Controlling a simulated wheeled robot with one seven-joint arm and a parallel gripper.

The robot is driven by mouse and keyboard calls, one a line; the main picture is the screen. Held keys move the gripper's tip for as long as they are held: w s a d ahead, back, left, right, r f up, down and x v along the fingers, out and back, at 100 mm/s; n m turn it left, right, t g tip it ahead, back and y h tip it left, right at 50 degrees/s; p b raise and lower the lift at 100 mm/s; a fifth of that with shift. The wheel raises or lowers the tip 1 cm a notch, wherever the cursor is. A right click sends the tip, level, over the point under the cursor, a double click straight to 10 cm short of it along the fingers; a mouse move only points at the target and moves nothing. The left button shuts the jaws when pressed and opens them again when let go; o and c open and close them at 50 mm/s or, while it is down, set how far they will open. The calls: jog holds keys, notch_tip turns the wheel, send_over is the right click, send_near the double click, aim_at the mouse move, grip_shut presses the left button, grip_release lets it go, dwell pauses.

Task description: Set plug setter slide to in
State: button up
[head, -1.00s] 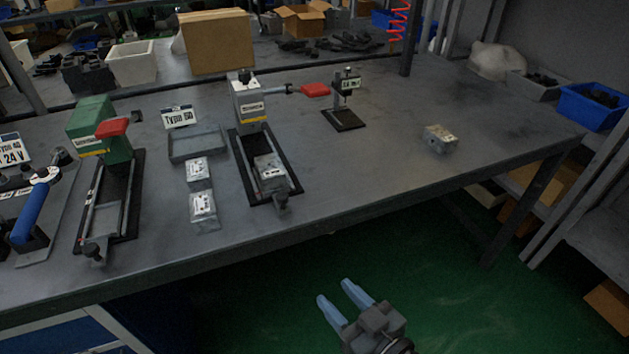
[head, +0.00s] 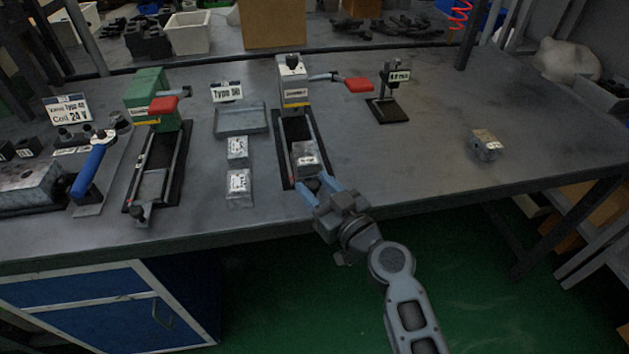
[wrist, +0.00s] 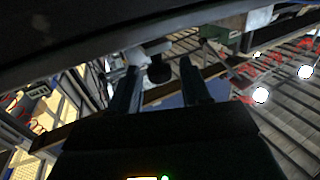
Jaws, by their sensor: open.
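The grey press (head: 293,88) with a yellow stripe and a red lever (head: 359,84) stands in the middle of the bench. Its label is too small to read. Its slide (head: 305,158) sits at the near end of a black base (head: 281,143), out from under the press head, with a silver valve block on it. My gripper (head: 316,185) is open at the slide's near end, by the bench's front edge. In the wrist view a dark round knob (wrist: 160,71) shows between the open fingers (wrist: 161,88). I cannot tell whether they touch it.
A green press (head: 150,95) with a red lever stands to the left. Two valve blocks (head: 238,186) and a grey tray (head: 241,121) lie between the presses. A small gauge stand (head: 390,98) is at the right. Another block (head: 486,145) lies farther right on clear bench.

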jog(key=shift+w+a, duration=0.35)
jog(key=shift+w, duration=0.15)
grip_shut()
dwell(0.3)
